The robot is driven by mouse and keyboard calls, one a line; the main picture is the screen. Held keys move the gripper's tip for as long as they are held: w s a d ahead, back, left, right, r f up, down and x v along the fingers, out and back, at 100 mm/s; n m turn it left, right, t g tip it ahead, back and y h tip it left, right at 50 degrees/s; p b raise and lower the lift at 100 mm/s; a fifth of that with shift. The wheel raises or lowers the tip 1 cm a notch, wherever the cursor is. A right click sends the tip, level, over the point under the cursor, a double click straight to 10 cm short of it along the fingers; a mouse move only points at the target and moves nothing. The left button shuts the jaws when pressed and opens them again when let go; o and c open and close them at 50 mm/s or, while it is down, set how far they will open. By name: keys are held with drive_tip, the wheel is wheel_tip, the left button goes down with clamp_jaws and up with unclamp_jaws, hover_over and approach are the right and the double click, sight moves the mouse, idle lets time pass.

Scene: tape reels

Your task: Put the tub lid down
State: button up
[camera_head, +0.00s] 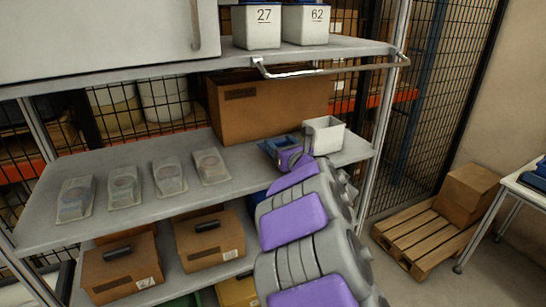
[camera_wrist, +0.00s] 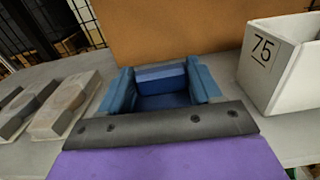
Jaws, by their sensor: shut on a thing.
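My gripper (camera_wrist: 162,88) is shut on a blue piece (camera_wrist: 160,75), which I take to be the tub lid. The piece sits between the two teal fingers, close to the middle shelf; I cannot tell whether it touches the shelf. In the head view my gripper (camera_head: 279,146) is over the right part of that shelf, and my arm hides part of it. A white tub (camera_wrist: 278,65) marked 75 stands just right of my gripper. The same tub (camera_head: 324,135) looks open-topped in the head view.
A large cardboard box (camera_head: 268,106) stands behind my gripper on the middle shelf (camera_head: 205,198). Several clear-topped packs (camera_head: 124,186) line its left part. Drawer-like boxes (camera_head: 122,268) sit below.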

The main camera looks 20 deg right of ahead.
drive_tip(key=f, duration=0.4)
drive_tip(key=shift+a, duration=0.3)
drive_tip(key=shift+s+r, duration=0.1)
drive_tip(key=o, duration=1.2)
drive_tip(key=shift+d, duration=0.15)
drive_tip(key=s, duration=1.2)
drive_tip(key=shift+d, duration=0.1)
